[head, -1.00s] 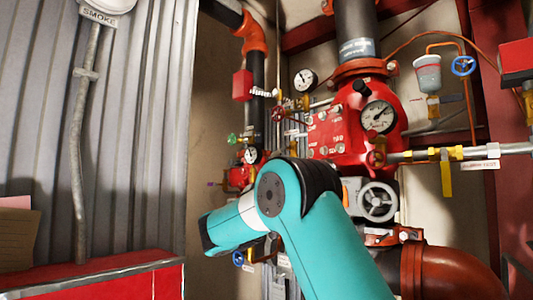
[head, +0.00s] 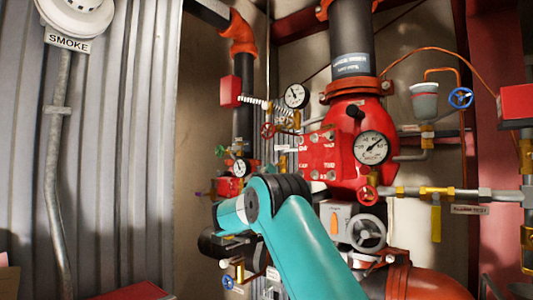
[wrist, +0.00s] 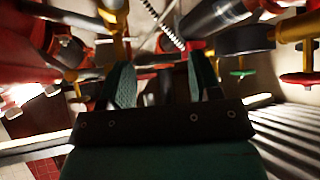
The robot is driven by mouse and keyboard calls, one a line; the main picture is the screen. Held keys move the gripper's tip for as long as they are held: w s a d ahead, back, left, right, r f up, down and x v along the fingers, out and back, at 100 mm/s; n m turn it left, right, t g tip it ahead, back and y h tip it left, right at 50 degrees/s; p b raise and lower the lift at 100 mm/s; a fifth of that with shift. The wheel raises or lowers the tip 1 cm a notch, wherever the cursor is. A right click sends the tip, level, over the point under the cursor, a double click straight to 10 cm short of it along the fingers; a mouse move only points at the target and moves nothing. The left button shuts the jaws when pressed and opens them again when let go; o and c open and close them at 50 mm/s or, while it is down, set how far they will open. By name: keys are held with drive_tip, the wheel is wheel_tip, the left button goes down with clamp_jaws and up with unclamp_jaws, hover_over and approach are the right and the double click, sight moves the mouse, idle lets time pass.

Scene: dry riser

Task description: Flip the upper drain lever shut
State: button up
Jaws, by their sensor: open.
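My gripper shows in the wrist view (wrist: 160,82). Its two teal-padded fingers are spread apart with no lever held between them. In the head view the gripper cannot be made out clearly behind my teal arm. I cannot tell for sure which lever is the upper drain lever. A small yellow-handled fitting (head: 240,268) shows low, just left of my arm, partly hidden.
The red valve body (head: 345,150) with a gauge (head: 371,148) stands right of my arm. A yellow lever (head: 436,222) hangs from the pipe beside the alarm test tag. A grey handwheel (head: 367,233) is close to my arm. Corrugated wall (head: 120,150) fills the left.

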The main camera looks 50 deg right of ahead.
drive_tip(key=p+x, duration=0.3)
drive_tip(key=x, duration=0.1)
drive_tip(key=shift+w+d+r, duration=0.1)
drive_tip(key=shift+d+r, duration=0.1)
drive_tip(key=shift+d, duration=0.05)
drive_tip(key=shift+c, duration=0.4)
drive_tip(key=c, duration=0.6)
drive_tip(key=shift+o, duration=0.2)
drive_tip(key=shift+f, duration=0.1)
